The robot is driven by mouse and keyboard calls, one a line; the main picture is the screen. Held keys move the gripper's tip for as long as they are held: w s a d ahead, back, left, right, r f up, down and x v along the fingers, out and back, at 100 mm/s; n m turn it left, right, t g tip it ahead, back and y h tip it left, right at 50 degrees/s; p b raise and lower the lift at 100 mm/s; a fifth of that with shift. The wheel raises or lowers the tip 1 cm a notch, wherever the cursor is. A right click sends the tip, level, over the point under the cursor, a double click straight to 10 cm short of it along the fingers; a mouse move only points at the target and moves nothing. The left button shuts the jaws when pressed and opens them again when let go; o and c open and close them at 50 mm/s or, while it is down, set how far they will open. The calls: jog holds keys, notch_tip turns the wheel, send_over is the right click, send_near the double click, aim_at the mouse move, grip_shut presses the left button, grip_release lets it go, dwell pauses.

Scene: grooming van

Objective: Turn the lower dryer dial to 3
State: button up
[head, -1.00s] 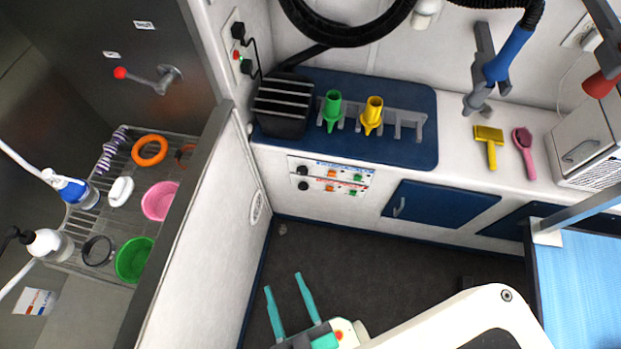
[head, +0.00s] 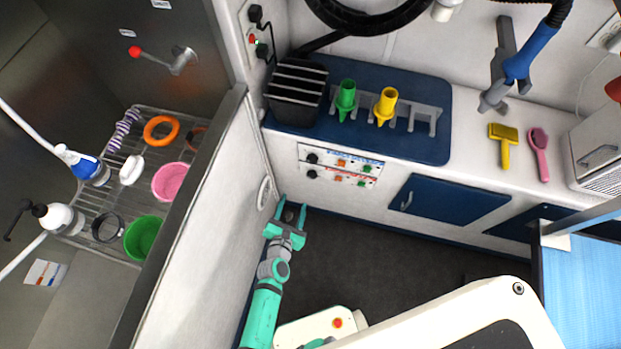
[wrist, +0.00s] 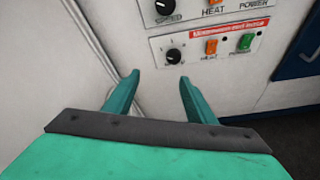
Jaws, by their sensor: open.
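The lower dryer dial (wrist: 173,56) is a black knob with a white pointer mark on the lower white panel, under a red label strip. In the head view the lower dial (head: 311,174) sits at the panel's left end. My gripper (head: 292,208) is teal, open and empty, in front of the cabinet face and below the panel. In the wrist view my gripper's fingers (wrist: 157,82) stand apart below the lower dial, not touching it. The dial's small markings are too small to read surely.
The upper dial (wrist: 163,6) is directly above. Orange heat (wrist: 211,46) and green power (wrist: 246,42) switches sit to the right of the lower dial. A white side wall (head: 215,200) stands close on the left. Dark floor (head: 390,250) is free to the right.

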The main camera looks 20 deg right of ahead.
aim_at(311, 177)
jog(key=shift+w+d+f+n+g+h, duration=0.1)
jog(key=shift+w+d+f+n, duration=0.65)
jog(key=shift+w+d, duration=1)
jog(key=shift+w+d+f+n+g+h, duration=0.1)
jog(key=shift+w+d+f+n, duration=0.3)
jog(key=shift+w+d+f, duration=1.05)
jog(key=shift+w+d+f+n+g+h, duration=0.1)
jog(key=shift+w+d+f+n, duration=0.55)
jog(key=shift+w+d, duration=1.3)
jog(key=shift+w+f, duration=0.1)
jog(key=shift+c, duration=0.6)
jog(key=c, duration=0.9)
